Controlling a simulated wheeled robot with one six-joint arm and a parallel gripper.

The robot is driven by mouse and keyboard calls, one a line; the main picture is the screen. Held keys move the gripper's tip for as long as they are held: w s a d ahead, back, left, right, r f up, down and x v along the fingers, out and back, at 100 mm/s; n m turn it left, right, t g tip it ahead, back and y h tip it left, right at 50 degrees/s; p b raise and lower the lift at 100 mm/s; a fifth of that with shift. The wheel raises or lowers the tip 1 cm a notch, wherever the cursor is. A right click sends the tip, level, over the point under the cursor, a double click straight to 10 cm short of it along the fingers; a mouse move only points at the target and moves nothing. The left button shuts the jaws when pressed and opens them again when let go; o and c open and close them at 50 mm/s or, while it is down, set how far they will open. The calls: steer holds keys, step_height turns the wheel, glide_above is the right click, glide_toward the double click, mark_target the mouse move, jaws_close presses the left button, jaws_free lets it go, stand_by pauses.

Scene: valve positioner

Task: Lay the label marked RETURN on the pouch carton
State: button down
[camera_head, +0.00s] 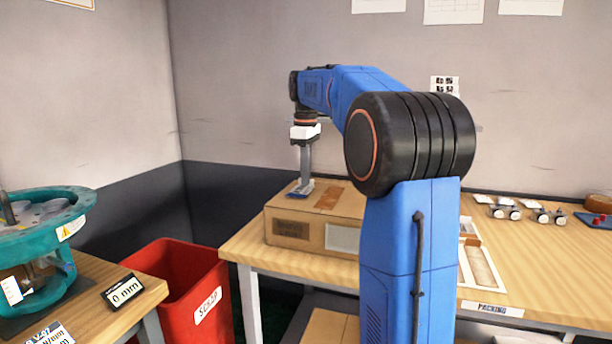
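A closed brown cardboard carton (285,212) stands on the left end of the packing table, with a darker tape strip on top and a pale patch on its front. I cannot read whether it is the pouch carton. My gripper (301,188) points down at the left part of its top. A small flat bluish-grey thing shows at the fingertips, touching or just above the carton; I cannot tell whether it is a label or part of the fingers. No marking RETURN is readable.
The packing table (560,285) has small fittings (505,211) and pale cards along its back, and a blue tray (600,218) at right. A red scrap bin (182,290) stands left of it. A teal valve part (45,245) and a 0 mm display (124,291) stand on the left bench.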

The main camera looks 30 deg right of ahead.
steer(key=shift+f, duration=0.2)
stand_by(0.4)
steer(key=c, duration=2)
jaws_free()
step_height(320, 180, up, 17)
steer(key=shift+r, duration=0.15)
